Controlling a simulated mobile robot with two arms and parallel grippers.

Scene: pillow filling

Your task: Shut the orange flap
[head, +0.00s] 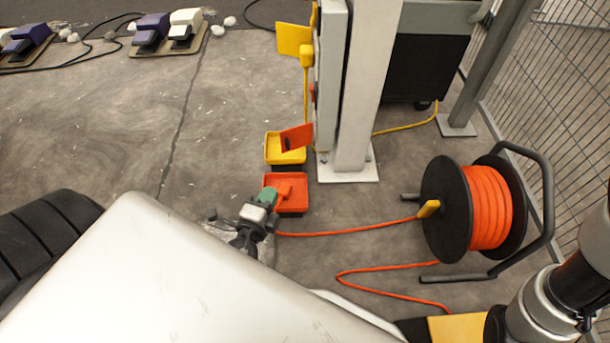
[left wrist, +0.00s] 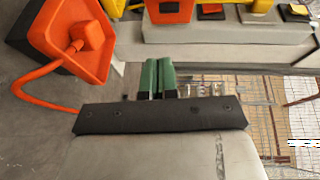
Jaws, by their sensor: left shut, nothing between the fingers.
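The orange flap (head: 297,138) stands out from the side of the grey post unit, above the yellow tray, and looks open. In the left wrist view an orange piece with a dark patch at the top edge (left wrist: 170,14) appears to be this flap, cut off by the frame. My left gripper (head: 268,195) is over the orange tray's left edge, below the flap in the picture and apart from it. Its green fingers (left wrist: 158,76) are together and empty. My right gripper is out of view.
An orange tray (head: 301,205) holds an orange plug (left wrist: 93,35) with its cable. A yellow tray (head: 270,150) lies behind it. A yellow flap (head: 293,39) stands out higher up. The white post (head: 360,100) and cable reel (head: 447,208) are to the right.

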